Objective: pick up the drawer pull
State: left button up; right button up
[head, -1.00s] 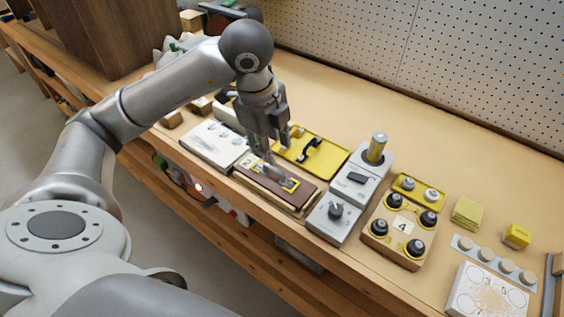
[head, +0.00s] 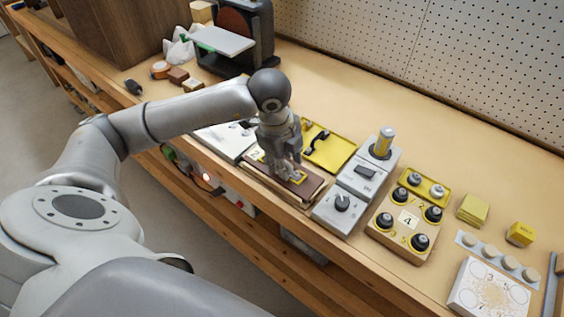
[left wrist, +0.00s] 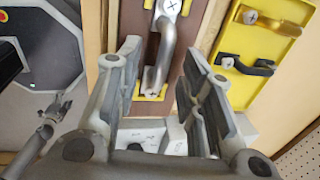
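A silver bar-shaped drawer pull (left wrist: 165,48) lies on a brown board (head: 310,187) with yellow markings, and a cross-marked round spot shows by its far end. My left gripper (head: 285,174) is low over this board in the head view and hides much of the pull. In the left wrist view my left gripper (left wrist: 160,55) is open, with one finger on each side of the pull's near end. I cannot tell whether either finger touches it. A second, black pull (left wrist: 245,64) lies in a yellow tray (head: 333,157) just beyond the board. My right gripper is not in view.
A grey switch unit (head: 341,203) stands right of the board, with a yellow-topped cylinder (head: 383,141) behind it. A wooden block with black knobs (head: 408,220) is further right. A white panel (head: 222,137) is on the left. The bench behind the tray is clear.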

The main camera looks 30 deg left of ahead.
pick_arm(q)
grip_shut()
jog(key=shift+r, duration=0.1)
